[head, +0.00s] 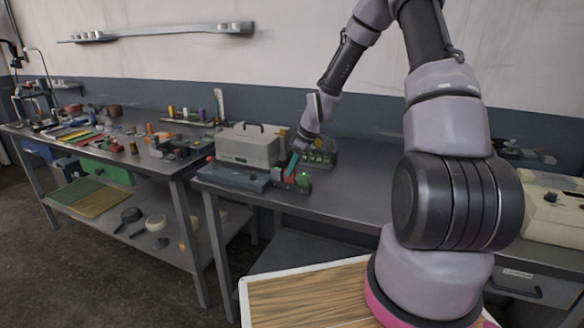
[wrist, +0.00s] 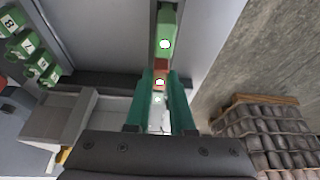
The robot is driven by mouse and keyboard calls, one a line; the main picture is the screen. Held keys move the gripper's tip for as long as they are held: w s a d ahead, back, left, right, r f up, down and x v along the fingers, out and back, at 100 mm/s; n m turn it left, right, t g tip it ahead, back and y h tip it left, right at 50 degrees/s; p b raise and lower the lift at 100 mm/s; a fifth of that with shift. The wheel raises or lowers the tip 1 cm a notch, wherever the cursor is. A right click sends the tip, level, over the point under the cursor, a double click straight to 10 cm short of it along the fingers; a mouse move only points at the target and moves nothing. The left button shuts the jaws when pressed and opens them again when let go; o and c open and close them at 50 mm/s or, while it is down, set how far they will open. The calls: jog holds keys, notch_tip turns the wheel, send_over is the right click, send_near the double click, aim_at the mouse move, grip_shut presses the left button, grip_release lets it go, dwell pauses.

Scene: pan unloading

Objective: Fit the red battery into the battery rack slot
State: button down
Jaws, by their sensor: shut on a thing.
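My gripper (head: 292,165) reaches down over the near edge of the middle bench, its teal fingers low at a small dark battery rack (head: 288,185). In the wrist view my gripper (wrist: 162,85) is shut on the red battery (wrist: 161,65), whose reddish body with a pale round contact shows between the fingertips. The red battery (head: 289,175) also shows below the fingers in the head view. A green battery (head: 303,179) stands beside it in the rack; it also shows beyond the fingertips in the wrist view (wrist: 165,25). The battery's lower end is hidden, so I cannot tell how deep it sits.
A grey box with a handle (head: 247,146) stands behind, left of the rack. A grey-blue device (head: 232,175) lies left of the rack. A holder with several green numbered cells (head: 322,155) stands behind my gripper. The bench right of the rack (head: 355,190) is clear.

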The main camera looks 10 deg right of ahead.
jog(key=shift+f, duration=0.25)
jog(key=c, duration=0.7)
grip_release()
jog(key=shift+r, duration=0.15)
jog(key=v, duration=1)
jog(key=shift+r, duration=0.25)
jog(key=shift+r, duration=0.1)
